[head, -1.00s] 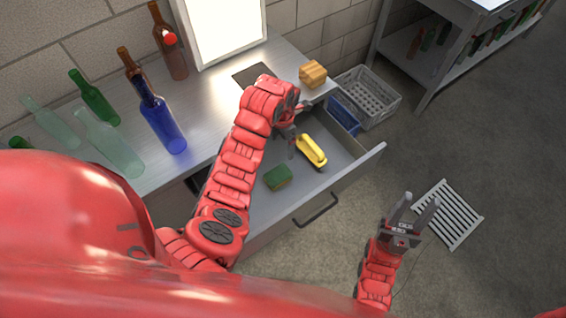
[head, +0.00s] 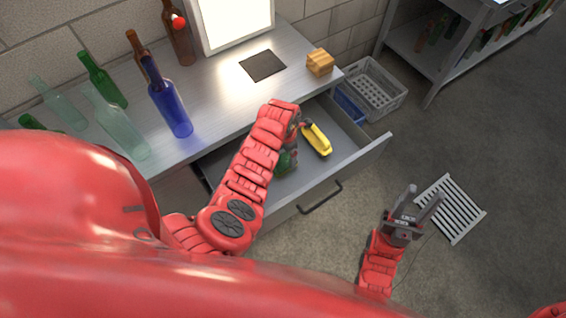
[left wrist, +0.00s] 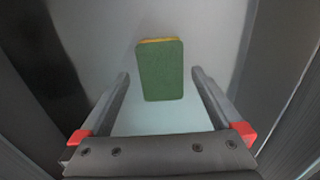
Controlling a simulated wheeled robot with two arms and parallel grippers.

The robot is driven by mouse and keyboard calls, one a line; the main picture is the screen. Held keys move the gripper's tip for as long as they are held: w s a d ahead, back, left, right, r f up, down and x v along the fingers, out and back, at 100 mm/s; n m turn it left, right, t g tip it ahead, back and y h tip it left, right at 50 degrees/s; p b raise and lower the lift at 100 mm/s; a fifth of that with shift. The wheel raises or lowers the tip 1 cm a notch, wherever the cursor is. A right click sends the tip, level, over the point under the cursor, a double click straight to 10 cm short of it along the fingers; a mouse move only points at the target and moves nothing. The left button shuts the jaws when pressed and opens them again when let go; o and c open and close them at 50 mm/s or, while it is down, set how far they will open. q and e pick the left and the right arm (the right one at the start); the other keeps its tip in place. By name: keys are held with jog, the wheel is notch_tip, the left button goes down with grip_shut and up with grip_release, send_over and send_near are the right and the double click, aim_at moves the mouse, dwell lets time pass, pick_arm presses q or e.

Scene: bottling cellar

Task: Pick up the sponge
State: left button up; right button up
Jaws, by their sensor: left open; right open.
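The sponge (left wrist: 160,72), green with a thin yellow edge, lies on the floor of the open drawer (head: 325,182). In the left wrist view it sits ahead of and between the fingers of my left gripper (left wrist: 160,78), which is open and empty. In the head view the sponge (head: 286,163) is partly hidden by my left arm, and the left fingers are mostly hidden too. My right gripper (head: 412,208) is open and empty, over the floor in front of the drawer.
A yellow tool (head: 317,139) lies in the drawer, right of the sponge. A blue bin (head: 349,104) and a grey crate (head: 372,88) are beyond. Several bottles, including a blue one (head: 171,108), and a wooden block (head: 320,62) stand on the counter. A white grate (head: 450,208) lies on the floor.

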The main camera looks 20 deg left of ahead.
pick_arm(q)
jog(key=shift+s+a+f, duration=0.1)
jog(key=shift+s+f, duration=0.1)
jog(key=shift+f, duration=0.35)
jog(key=shift+s+a+f, duration=0.1)
jog(key=shift+s+f, duration=0.05)
jog(key=shift+f, duration=0.4)
jog(key=shift+w+d+f, duration=0.1)
jog(key=shift+f, duration=0.6)
jog(key=c, duration=1.2)
jog(key=shift+o, duration=0.2)
jog(key=shift+r, duration=0.1)
notch_tip(320, 180, up, 10)
jog(key=shift+b, duration=0.35)
